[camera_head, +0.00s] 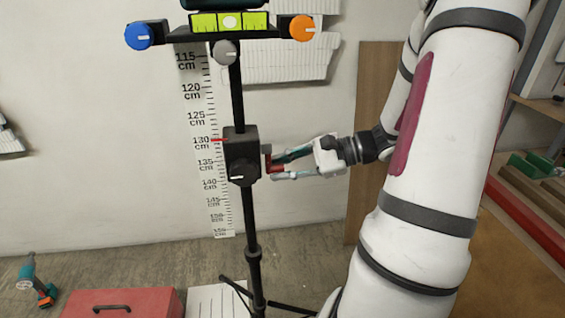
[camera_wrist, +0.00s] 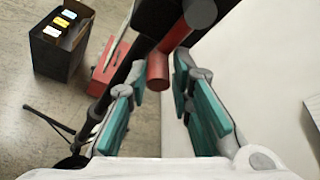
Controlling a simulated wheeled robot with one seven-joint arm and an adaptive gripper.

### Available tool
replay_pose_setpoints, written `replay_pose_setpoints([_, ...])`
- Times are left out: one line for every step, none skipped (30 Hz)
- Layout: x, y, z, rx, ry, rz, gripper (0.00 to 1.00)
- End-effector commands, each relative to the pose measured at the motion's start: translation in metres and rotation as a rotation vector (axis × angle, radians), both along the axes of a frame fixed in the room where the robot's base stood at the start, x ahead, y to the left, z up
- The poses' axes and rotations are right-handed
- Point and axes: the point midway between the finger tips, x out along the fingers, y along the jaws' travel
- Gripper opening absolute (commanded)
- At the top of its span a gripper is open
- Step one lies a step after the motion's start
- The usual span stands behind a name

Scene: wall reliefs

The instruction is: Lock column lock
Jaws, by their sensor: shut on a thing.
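The fingers partly hide the lever in the head view.
A height scale (camera_head: 210,150) hangs on the wall behind, with a red pointer near 130. A head with a level (camera_head: 230,22), blue knob (camera_head: 138,36) and orange knob (camera_head: 302,28) tops the column. A red toolbox (camera_head: 125,303) and tripod legs (camera_head: 290,307) are below.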

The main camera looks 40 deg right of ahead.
Motion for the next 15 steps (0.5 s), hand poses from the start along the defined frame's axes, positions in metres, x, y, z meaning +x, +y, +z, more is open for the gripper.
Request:
replay_pose_setpoints([-0.0027,0.0036,-0.0011,0.004,0.003,0.012,0.00])
replay_pose_setpoints([-0.0028,0.0036,-0.0012,0.004,0.003,0.012,0.00])
replay_pose_setpoints([-0.0028,0.0037,-0.0013,0.004,0.003,0.012,0.00])
replay_pose_setpoints([-0.0028,0.0037,-0.0013,0.004,0.003,0.012,0.00])
replay_pose_setpoints([-0.0029,0.0038,-0.0013,0.004,0.003,0.012,0.00])
replay_pose_setpoints([-0.0029,0.0040,-0.0013,0.004,0.003,0.012,0.23])
replay_pose_setpoints([-0.0028,0.0039,-0.0013,0.004,0.002,0.011,0.29])
replay_pose_setpoints([-0.0027,0.0038,-0.0012,0.004,0.002,0.011,0.36])
replay_pose_setpoints([-0.0024,0.0036,-0.0011,0.005,0.002,0.010,0.36])
replay_pose_setpoints([-0.0023,0.0035,-0.0010,0.005,0.002,0.010,0.36])
replay_pose_setpoints([-0.0022,0.0033,-0.0009,0.003,0.001,0.010,0.36])
replay_pose_setpoints([-0.0020,0.0030,-0.0009,0.003,0.001,0.009,0.36])
replay_pose_setpoints([-0.0019,0.0029,-0.0008,0.003,0.001,0.009,0.36])
replay_pose_setpoints([-0.0018,0.0028,-0.0008,0.003,0.001,0.009,0.36])
replay_pose_setpoints([-0.0017,0.0026,-0.0007,0.003,0.001,0.008,0.36])
